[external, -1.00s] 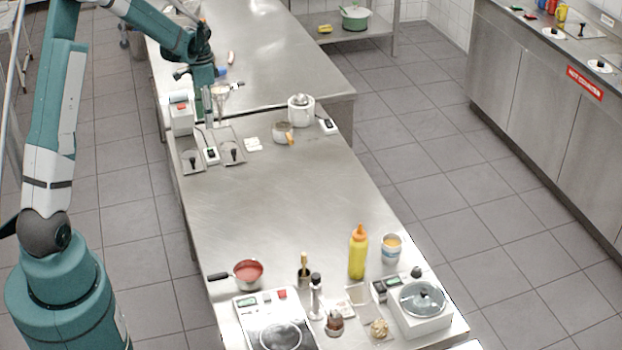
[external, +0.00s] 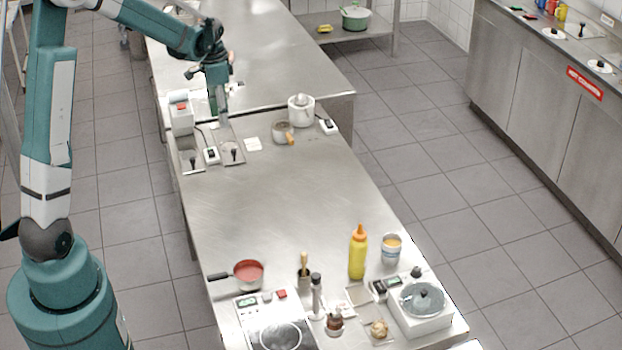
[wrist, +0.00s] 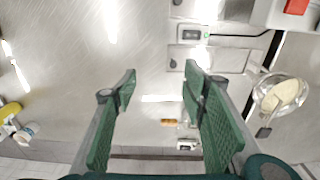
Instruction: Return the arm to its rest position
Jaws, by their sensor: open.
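My teal arm reaches over the steel table from the left in the external view. My gripper (external: 221,122) points down above the table's far left part, near two small grey plates with black knobs. In the wrist view my gripper (wrist: 162,80) shows two green ribbed fingers spread wide apart, with nothing between them but the table well below. The arm's base stands at the lower left of the external view, beside the table.
A white box with a red button (external: 181,113) stands left of my gripper. A white pot (external: 301,110) and a small pan (external: 283,132) stand to its right. A bowl of pale contents (wrist: 281,95) shows in the wrist view. The table's middle (external: 285,195) is clear.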

